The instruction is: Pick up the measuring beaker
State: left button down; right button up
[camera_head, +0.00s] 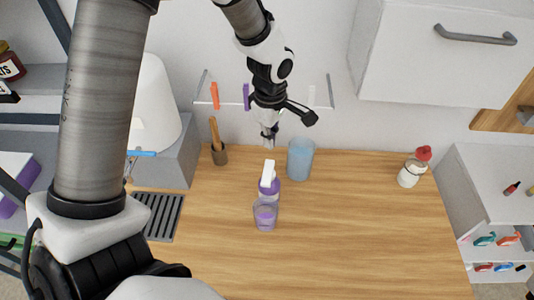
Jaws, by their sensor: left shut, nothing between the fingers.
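A tall translucent blue beaker-like vessel (300,160) stands upright near the back edge of the wooden counter. A smaller clear cup (265,216) with something purple in it stands nearer to me; I cannot tell for sure which of the two is the measuring beaker. My left gripper (268,142) points down in front of the back wall, just left of the blue vessel and apart from it. It is shut and empty. My right gripper is not in view.
A purple bottle with a white top (269,180) stands directly behind the small cup. A red-capped jar (412,169) stands at the right. The counter's right front is clear.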

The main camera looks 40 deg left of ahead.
aim_at(265, 209)
jog(key=k, duration=1)
